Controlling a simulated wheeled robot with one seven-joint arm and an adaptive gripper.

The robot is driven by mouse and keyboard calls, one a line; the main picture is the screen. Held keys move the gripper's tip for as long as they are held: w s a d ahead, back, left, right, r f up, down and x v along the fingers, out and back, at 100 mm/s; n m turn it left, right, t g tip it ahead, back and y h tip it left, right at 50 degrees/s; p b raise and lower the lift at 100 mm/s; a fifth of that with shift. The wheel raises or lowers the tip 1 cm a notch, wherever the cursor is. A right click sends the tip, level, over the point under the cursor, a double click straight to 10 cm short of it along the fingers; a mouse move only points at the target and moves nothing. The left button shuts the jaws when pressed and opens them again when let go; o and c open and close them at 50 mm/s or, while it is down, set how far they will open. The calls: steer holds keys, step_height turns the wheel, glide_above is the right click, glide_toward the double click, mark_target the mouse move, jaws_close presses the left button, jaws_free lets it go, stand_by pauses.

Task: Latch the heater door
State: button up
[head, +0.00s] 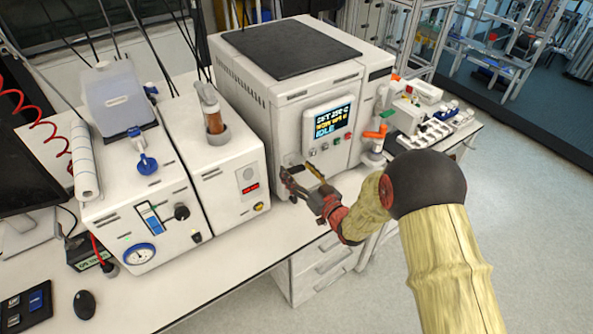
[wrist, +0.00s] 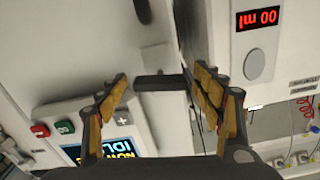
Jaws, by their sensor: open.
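The heater is the large white cabinet (head: 300,80) with a dark top, at the middle of the bench. My gripper (head: 302,174) is at the door's lower left, fingers spread and empty. In the wrist view, a dark bar handle (wrist: 160,82) lies between the fingertips, with no clear contact. In the head view my gripper mostly hides this handle.
A white pump unit (head: 222,165) with a red readout stands close left of my gripper; in the wrist view its face (wrist: 225,50) is beside the right finger. Small bottles and an orange-topped stand (head: 375,135) are right of the heater. Floor in front is clear.

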steer(key=shift+w+a, duration=0.2)
steer(key=shift+w, duration=0.1)
steer(key=shift+c, duration=0.4)
steer(key=c, duration=1.1)
steer(key=shift+m, duration=0.3)
steer(key=m+b, duration=0.1)
steer(key=m, duration=0.2)
steer(key=shift+m, duration=0.3)
steer(key=m, duration=0.3)
steer(key=shift+m, duration=0.4)
steer(key=m, duration=0.4)
steer(key=shift+m+p, duration=0.3)
steer(key=shift+m, duration=1.8)
